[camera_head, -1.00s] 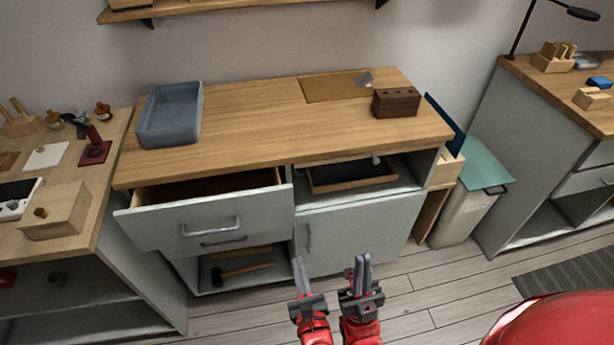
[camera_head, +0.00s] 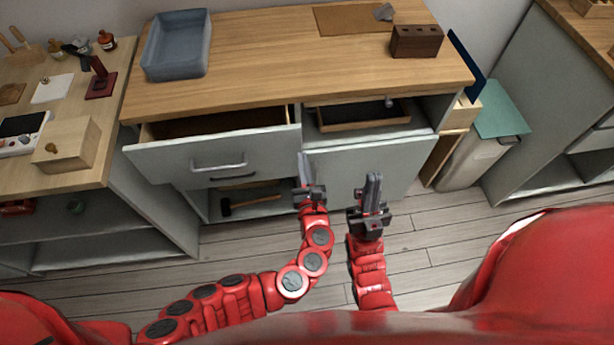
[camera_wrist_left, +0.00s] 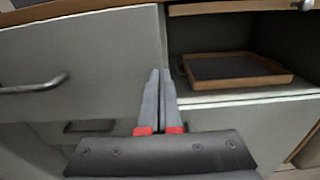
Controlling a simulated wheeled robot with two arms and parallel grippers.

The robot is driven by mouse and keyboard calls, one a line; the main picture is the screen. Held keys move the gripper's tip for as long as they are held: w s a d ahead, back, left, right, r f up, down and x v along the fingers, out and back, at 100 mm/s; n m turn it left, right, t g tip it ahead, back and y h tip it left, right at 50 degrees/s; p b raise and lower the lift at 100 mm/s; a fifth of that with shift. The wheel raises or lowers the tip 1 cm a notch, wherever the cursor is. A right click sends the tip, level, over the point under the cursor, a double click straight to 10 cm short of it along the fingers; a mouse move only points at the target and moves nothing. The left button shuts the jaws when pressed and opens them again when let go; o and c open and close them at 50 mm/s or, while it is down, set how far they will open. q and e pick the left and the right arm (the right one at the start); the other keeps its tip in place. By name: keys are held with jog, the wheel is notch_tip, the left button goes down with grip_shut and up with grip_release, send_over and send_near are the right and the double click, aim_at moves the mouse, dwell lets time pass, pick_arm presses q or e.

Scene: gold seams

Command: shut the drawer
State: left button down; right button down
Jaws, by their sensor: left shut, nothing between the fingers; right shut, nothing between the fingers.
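The grey drawer (camera_head: 160,163) under the wooden worktop stands pulled out, with its dark inside showing behind the front panel. Its bar handle (camera_head: 218,162) is on the front, and it also shows in the left wrist view (camera_wrist_left: 34,84). My left gripper (camera_head: 302,158) is shut and empty, close to the right end of the drawer front; I cannot tell if it touches. In the left wrist view its fingers (camera_wrist_left: 158,78) overlap the drawer front's right edge. My right gripper (camera_head: 372,180) is shut and empty, in front of the lower cabinet door.
An open shelf right of the drawer holds a wooden tray (camera_head: 362,122). A blue-grey bin (camera_head: 178,45) and a brown block with holes (camera_head: 416,41) stand on the worktop. A hammer (camera_head: 250,205) lies on the shelf below the drawer. A bin with a green lid (camera_head: 500,123) stands at right.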

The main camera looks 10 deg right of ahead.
pick_arm(q)
jog(key=shift+w+d, duration=0.1)
jog(key=shift+w, duration=0.8)
jog(key=w+b, duration=0.1)
jog(key=w, duration=0.7)
jog(key=shift+f+b, duration=0.15)
jog(key=shift+b, duration=0.15)
jog(key=shift+w, duration=0.25)
jog(key=shift+r, duration=0.4)
